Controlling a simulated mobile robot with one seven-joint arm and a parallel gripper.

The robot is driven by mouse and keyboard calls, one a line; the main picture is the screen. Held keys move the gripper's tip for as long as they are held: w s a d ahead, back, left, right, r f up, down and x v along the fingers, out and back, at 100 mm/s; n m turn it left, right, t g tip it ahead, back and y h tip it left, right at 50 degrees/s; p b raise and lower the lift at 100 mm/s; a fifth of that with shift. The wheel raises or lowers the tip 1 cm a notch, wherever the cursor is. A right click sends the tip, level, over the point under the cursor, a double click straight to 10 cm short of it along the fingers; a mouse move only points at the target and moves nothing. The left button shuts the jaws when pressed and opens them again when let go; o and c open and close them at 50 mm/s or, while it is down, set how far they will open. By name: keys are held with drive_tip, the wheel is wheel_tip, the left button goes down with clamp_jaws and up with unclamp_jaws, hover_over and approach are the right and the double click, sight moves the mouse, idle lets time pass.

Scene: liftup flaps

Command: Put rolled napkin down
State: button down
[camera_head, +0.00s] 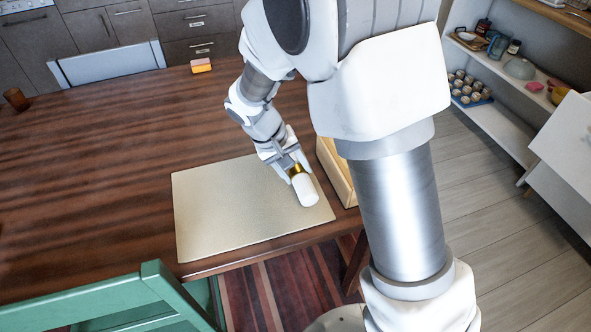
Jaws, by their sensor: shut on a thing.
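The rolled napkin (305,190) is a white roll with a gold band near its upper end. My gripper (295,170) is shut on it at the banded end. The napkin shows over the right part of a pale beige placemat (220,215) on the dark wooden table (90,150). I cannot tell whether the napkin touches the mat or is held just above it. My arm hides part of the table behind the gripper.
A light wooden box (338,175) stands right of the mat, partly behind my arm. A green chair (165,285) is at the table's front edge. A brown cup (16,98) and a small orange-pink block (201,66) are farther off. The mat's left part is clear.

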drive_tip(key=shift+f, duration=0.2)
drive_tip(key=c, duration=0.6)
unclamp_jaws()
drive_tip(key=shift+r, duration=0.15)
drive_tip(key=shift+r, duration=0.25)
drive_tip(key=p+v, duration=0.3)
drive_tip(key=v, duration=0.9)
drive_tip(key=s+d+r+m+t+y, duration=0.1)
drive_tip(key=s+d+r+t+y, duration=0.1)
drive_tip(key=s+d+r, duration=0.4)
drive_tip(key=s+d+r+m+t+y, duration=0.2)
drive_tip(key=s+d+r, duration=0.3)
drive_tip(key=s+d, duration=0.5)
drive_tip(key=shift+s+r, duration=0.4)
drive_tip(key=shift+s, duration=0.45)
